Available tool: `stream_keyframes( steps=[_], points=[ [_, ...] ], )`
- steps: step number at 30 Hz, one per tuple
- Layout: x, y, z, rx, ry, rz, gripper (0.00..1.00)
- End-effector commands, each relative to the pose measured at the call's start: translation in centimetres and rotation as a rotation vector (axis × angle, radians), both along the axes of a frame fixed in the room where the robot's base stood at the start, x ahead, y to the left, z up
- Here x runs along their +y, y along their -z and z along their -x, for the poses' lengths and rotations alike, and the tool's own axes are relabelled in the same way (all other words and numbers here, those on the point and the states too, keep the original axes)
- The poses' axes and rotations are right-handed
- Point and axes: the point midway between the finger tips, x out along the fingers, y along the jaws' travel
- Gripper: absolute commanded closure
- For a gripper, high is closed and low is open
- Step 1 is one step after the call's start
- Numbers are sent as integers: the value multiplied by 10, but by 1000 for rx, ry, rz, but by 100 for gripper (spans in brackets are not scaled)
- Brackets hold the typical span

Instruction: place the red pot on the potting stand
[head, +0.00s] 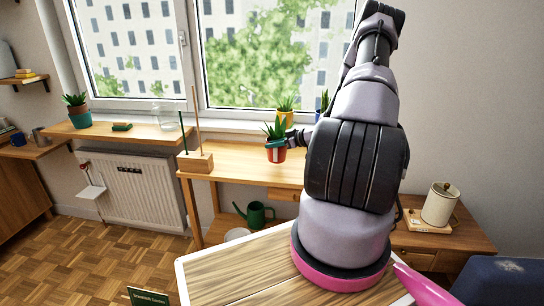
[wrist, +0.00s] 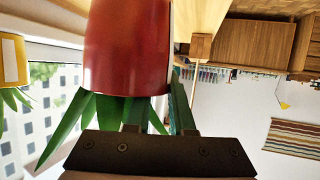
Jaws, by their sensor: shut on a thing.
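The red pot (head: 275,154), with a spiky green plant in it, appears in front of the wooden table by the window. My gripper (head: 287,142) reaches it from the right and is shut on it near the rim. In the wrist view the pot (wrist: 126,48) looks upside down, its leaves hanging toward the finger mount. One finger overlaps the leaves and the other is beside the pot. The wooden table (head: 228,168), with a lower shelf, looks like the potting stand. I cannot tell whether the pot's base touches its top.
A wooden block (head: 195,162) with upright sticks stands on the table's left end. A yellow pot (head: 285,117) stands on the sill behind. A green watering can (head: 256,213) is below. A cream canister (head: 440,203) is at the right. My arm hides the table's middle right.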

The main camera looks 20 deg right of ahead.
Motion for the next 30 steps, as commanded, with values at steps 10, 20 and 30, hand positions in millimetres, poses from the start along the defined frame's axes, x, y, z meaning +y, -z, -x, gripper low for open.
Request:
stream_keyframes(
  steps=[10, 20, 30],
  points=[
    [0, 37, 0, -1, -1, -1, 100],
    [0, 42, 0, -2, -2, 1, 100],
    [0, 44, 0, -1, 0, 1, 48]
  ],
)
